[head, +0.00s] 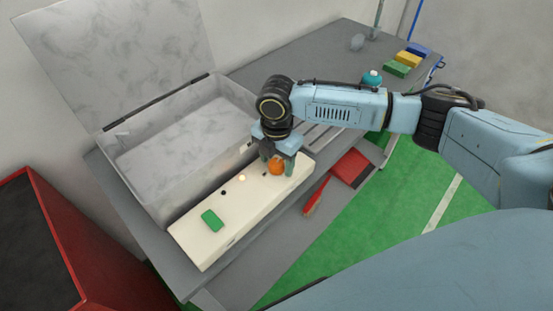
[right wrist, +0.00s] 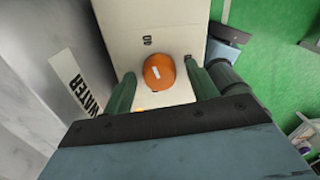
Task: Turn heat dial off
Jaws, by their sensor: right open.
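An orange heat dial (head: 276,165) sits on top of a cream control box (head: 188,236) at the front of a grey open-lidded machine. In the right wrist view the dial (right wrist: 158,72) has a white pointer mark, and dark lettering lies beyond it on the panel. My right gripper (head: 278,161) is over the dial from above. In the right wrist view its green fingers (right wrist: 160,88) are open, one on each side of the dial, with gaps between them and it. My left gripper is not in view.
A green button (head: 212,220), a dark knob and a small lit lamp (head: 242,178) share the panel. The machine's lid (head: 115,50) stands open. A red brush (head: 318,194) and red dustpan (head: 352,167) lie right of the box. A red bin (head: 40,240) stands left.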

